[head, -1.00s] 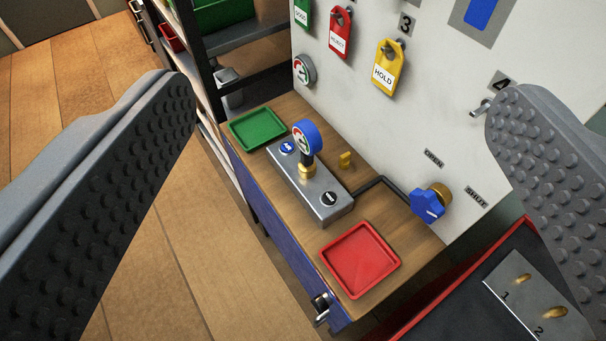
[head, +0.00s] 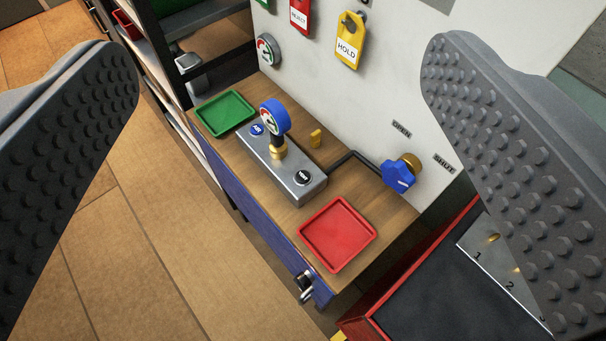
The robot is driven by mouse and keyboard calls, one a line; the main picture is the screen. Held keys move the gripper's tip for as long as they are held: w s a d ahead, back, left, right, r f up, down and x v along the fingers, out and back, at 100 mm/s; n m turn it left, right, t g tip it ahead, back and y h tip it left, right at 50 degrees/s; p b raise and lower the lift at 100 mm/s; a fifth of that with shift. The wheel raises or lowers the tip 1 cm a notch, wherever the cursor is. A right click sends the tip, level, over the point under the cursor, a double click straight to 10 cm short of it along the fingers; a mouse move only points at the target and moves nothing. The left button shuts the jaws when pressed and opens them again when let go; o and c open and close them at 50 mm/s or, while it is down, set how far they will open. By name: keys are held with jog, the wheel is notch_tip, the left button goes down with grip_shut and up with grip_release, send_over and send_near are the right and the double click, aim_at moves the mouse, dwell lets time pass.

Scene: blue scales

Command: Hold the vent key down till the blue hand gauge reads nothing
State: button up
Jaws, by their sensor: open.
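The blue-rimmed hand gauge (head: 275,116) stands upright on a brass fitting on a grey metal block. Its white dial shows some red, but the reading is too small to tell. The block (head: 284,176) carries a blue button (head: 257,129) by the gauge and a black button (head: 303,177) at its near right end. The black one seems to be the vent key; its label is hard to read. My gripper (head: 280,65) is open, its two studded grey fingers wide apart at left and right. Nothing is between the pads, and it touches neither gauge nor buttons.
A blue valve knob (head: 398,175) sits between OPEN and SHUT labels. A red-edged dark box stands lower right.

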grip_shut()
dwell(1.5)
